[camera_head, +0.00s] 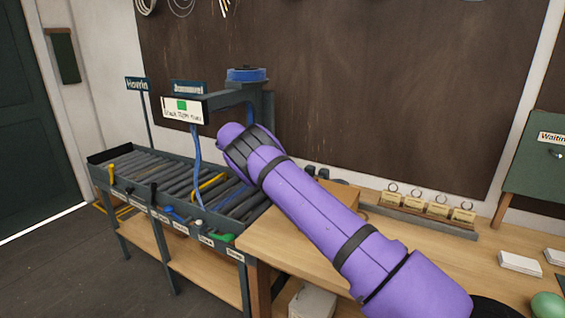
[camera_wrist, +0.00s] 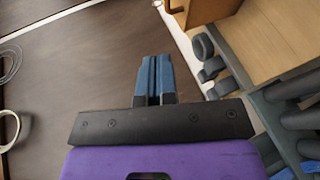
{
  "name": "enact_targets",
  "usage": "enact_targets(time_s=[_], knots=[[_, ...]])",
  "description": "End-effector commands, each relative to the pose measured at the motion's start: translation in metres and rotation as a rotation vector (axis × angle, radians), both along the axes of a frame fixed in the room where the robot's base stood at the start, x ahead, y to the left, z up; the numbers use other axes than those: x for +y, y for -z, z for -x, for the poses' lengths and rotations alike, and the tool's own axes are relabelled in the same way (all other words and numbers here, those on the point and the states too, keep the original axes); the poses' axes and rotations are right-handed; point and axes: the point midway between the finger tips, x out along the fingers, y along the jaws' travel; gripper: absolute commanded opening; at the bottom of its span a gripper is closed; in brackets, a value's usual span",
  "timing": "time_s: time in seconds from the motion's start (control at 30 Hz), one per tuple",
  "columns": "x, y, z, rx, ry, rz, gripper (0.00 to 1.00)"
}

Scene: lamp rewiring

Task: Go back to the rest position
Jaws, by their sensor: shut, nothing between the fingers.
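My gripper (camera_wrist: 155,78) shows in the wrist view, its two blue fingers side by side and closed with nothing between them. In the head view my purple arm reaches from the lower right up and left, ending in front of the blue spool stand. The gripper's fingers are hidden there behind the wrist. The arm stretches over the wooden bench (camera_head: 285,246).
A roller rack (camera_head: 101,158) with several cables and labels stands left of the bench. A blue spool (camera_head: 246,74) sits on a stand above it. Several tagged blocks (camera_head: 437,209) line the bench back. A green cabinet (camera_head: 541,185) stands at right. The dark board (camera_head: 400,90) is behind.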

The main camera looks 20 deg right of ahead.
Motion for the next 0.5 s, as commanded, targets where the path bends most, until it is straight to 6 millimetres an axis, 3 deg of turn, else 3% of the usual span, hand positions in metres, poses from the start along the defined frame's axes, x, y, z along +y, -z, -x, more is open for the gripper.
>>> enact_targets(time_s=[0.27,0.37,0.5], knots=[[0.004,-0.002,-0.003,0.000,0.001,-0.005,0.00],[-0.001,-0.013,0.000,-0.007,0.007,-0.029,0.00],[-0.019,-0.043,0.011,-0.027,0.019,-0.112,0.00]])
